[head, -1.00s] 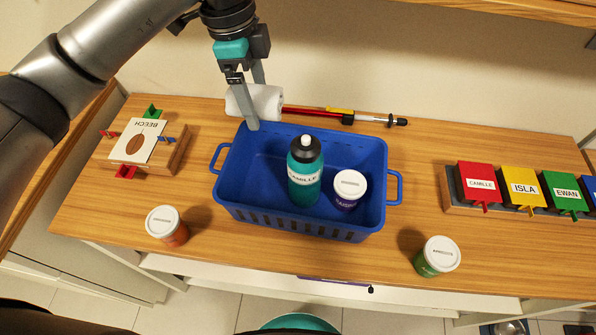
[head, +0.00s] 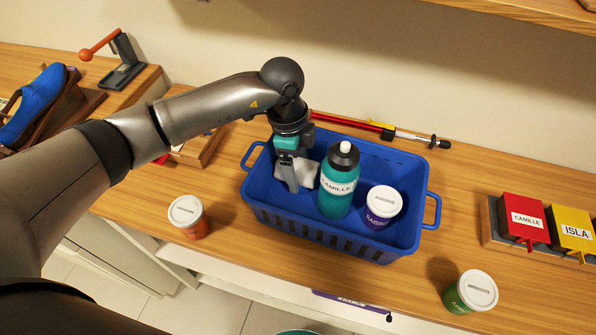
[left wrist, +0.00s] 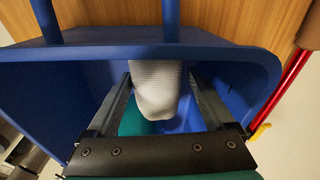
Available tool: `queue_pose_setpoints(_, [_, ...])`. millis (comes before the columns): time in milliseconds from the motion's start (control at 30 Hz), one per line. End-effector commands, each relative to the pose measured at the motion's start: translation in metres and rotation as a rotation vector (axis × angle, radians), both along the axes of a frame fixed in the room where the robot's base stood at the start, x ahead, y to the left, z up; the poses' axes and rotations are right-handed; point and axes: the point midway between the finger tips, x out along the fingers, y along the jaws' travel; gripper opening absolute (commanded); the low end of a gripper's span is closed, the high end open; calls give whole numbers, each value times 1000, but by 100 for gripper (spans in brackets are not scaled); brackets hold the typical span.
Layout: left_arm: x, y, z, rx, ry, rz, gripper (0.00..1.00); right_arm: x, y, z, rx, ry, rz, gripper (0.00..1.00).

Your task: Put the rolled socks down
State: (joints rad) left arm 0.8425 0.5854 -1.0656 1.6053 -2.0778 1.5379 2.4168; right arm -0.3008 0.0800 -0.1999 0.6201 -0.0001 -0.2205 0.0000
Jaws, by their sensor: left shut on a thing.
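The white rolled socks (head: 309,174) are between the fingers of my left gripper (head: 292,180), which is shut on them. They are inside the blue basket (head: 315,227), at its left end and below the rim. In the left wrist view the socks (left wrist: 157,85) show as a pale ribbed roll between the two fingers, with the basket wall (left wrist: 75,75) close by. I cannot tell whether the socks touch the basket floor. A teal bottle (head: 338,180) stands upright just right of the socks. My right gripper is not in view.
A purple jar with a white lid (head: 383,206) stands in the basket's right part. Outside are an orange jar (head: 188,217) and a green jar (head: 471,292). A red and yellow stick (head: 375,128) lies behind the basket. Labelled boxes (head: 524,218) stand at right.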

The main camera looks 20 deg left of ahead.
Motion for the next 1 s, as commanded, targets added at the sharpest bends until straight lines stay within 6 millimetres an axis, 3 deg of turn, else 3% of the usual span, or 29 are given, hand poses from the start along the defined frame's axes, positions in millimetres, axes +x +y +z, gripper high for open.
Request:
queue_pose_setpoints(100, [0, 0, -13, 0, 0, 0, 33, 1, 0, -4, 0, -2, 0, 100])
queue_pose_setpoints(500, [0, 0, -17, 0, -1, 0, 33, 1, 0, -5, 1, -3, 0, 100])
queue_pose_setpoints(533, [0, 0, -17, 0, -1, 0, 88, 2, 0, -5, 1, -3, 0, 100])
queue_pose_setpoints(633, [0, 0, -17, 0, -1, 0, 99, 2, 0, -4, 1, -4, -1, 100])
queue_pose_setpoints(867, [0, 0, -16, 0, -1, 0, 100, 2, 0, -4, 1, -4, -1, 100])
queue_pose_setpoints(1000, [1, 1, -6, 0, -2, -1, 100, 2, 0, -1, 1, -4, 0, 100])
